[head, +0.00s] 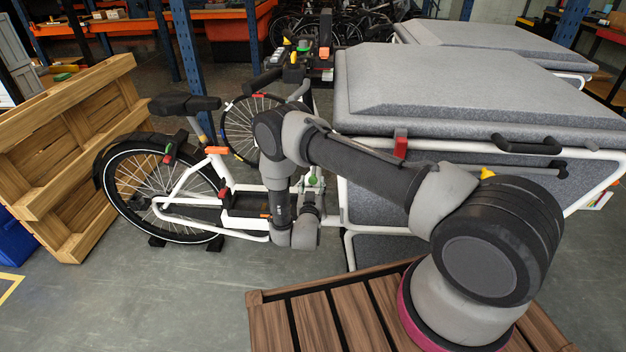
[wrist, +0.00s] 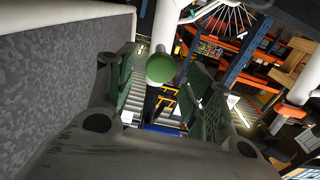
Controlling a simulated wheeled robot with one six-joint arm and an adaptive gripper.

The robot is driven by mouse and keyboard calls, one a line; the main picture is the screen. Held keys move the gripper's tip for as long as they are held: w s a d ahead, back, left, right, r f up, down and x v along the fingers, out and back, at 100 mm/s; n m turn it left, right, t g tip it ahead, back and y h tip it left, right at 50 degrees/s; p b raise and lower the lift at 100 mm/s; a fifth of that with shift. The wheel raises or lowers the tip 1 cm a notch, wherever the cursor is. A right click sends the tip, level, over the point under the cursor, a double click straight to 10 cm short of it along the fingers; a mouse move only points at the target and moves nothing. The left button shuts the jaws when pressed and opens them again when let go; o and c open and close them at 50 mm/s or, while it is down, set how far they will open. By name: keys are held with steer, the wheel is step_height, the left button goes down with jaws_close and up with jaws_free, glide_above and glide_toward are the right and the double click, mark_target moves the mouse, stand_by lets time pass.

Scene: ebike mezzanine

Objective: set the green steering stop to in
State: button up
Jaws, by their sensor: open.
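The green steering stop (wrist: 161,68) shows in the wrist view as a round green knob. It appears in the gap between the fingers of my gripper (wrist: 160,75), nearer the left finger. The fingers are spread, and I see no clear grip on it; the depth between them is hard to judge. I cannot tell from these views whether the stop stands in or out.
The grey cargo box (head: 440,150) is close on the right of my gripper in the head view. The white bike frame (head: 190,185) and rear wheel are left. A wooden slatted surface (head: 315,325) lies in front, and a pallet (head: 70,150) leans at far left.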

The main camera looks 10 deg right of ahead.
mark_target(313, 181)
steer(key=shift+x, duration=1.55)
jaws_close()
steer(key=x, duration=0.4)
steer(key=shift+w, duration=0.15)
jaws_free()
steer(key=v, duration=1.2)
